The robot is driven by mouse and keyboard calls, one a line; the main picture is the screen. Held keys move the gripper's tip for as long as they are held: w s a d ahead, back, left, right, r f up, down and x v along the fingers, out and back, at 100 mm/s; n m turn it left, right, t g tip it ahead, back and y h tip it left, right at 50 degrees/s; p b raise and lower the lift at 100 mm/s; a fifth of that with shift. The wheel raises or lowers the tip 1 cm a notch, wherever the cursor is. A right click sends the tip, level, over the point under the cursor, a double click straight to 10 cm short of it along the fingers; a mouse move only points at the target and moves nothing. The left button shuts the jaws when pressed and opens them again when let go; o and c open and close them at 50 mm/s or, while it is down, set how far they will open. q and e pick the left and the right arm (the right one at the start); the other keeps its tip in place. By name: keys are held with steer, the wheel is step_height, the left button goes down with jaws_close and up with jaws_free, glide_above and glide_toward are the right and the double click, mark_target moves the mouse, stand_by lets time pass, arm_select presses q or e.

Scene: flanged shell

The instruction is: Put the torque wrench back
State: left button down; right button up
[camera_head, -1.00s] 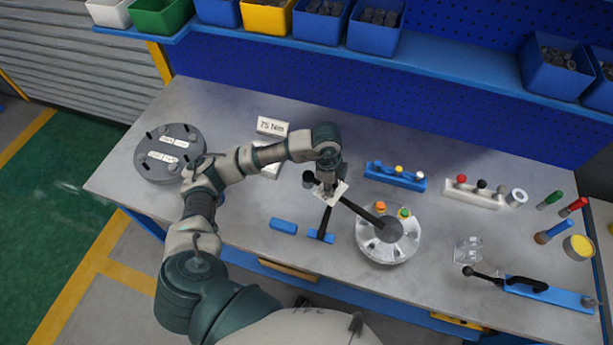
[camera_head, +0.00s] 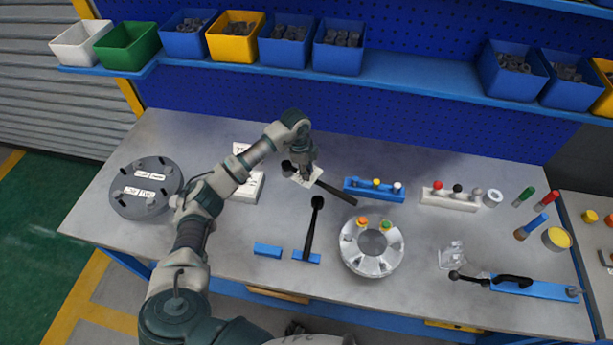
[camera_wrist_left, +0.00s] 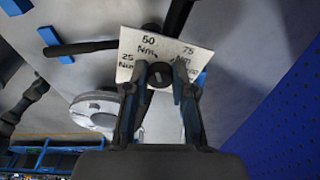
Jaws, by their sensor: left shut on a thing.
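My left gripper (camera_head: 306,174) is above the middle of the bench. It is shut on a dark tool that I take for the torque wrench (camera_head: 338,195). The wrench's dark bar slants down and right, clear of the round silver flanged shell (camera_head: 353,261). A white card marked 25, 50 and 75 Nm (camera_wrist_left: 150,46) sits at my fingers in the left wrist view. My left gripper (camera_wrist_left: 163,88) partly hides the grip point. Two blue blocks lie near the front, a bare one (camera_head: 268,250) and one with a black bar (camera_head: 310,232) on it. My right gripper is out of view.
A dark grey round plate (camera_head: 128,202) lies at the left. A white sign (camera_head: 246,188) is partly behind my arm. A blue rack (camera_head: 374,196) and a white rack (camera_head: 449,202) hold coloured knobs. A blue clamp bar (camera_head: 540,288) lies at the right.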

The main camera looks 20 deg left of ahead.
arm_select(q)
steer(key=shift+f, duration=0.35)
step_height(320, 180, down, 2)
steer(key=shift+a+f, duration=0.1)
steer(key=shift+f, duration=0.15)
steer(key=shift+a, duration=0.15)
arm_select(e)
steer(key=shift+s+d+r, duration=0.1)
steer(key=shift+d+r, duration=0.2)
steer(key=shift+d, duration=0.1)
arm_select(q)
steer(key=shift+f, duration=0.15)
steer(key=shift+d+f, duration=0.2)
steer(key=shift+f, duration=0.25)
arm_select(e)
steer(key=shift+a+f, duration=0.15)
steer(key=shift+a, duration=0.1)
arm_select(q)
steer(key=c, duration=1)
jaws_free()
steer(key=shift+s, duration=0.1)
steer(key=shift+o, duration=0.2)
steer(key=shift+a, duration=0.1)
